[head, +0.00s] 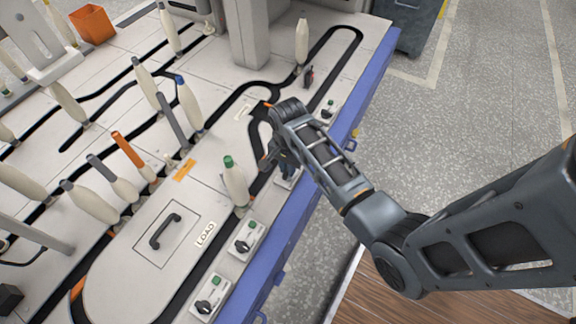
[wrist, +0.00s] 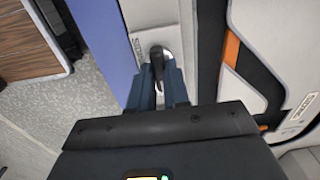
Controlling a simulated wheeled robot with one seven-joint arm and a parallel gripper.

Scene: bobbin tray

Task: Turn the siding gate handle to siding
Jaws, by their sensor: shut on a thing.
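The siding gate handle (wrist: 157,62) is a black lever on a pale plate at the blue-edged side of the table. In the wrist view it stands between the two dark blue-grey fingers of my gripper (wrist: 158,88), which is shut on it. In the head view my gripper (head: 283,165) points down at the table's right edge, and it and my arm hide most of the handle. The lettering on the plate is partly covered and too small to read, so I cannot tell which setting the lever points to.
Other black knobs on plates sit along the same edge, one near the LOAD label (head: 205,234) and one farther back (head: 328,110). A green-topped bobbin (head: 235,182) stands just left of my gripper. Several more bobbins stand along the black tracks. An orange box (head: 92,24) is at the back left.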

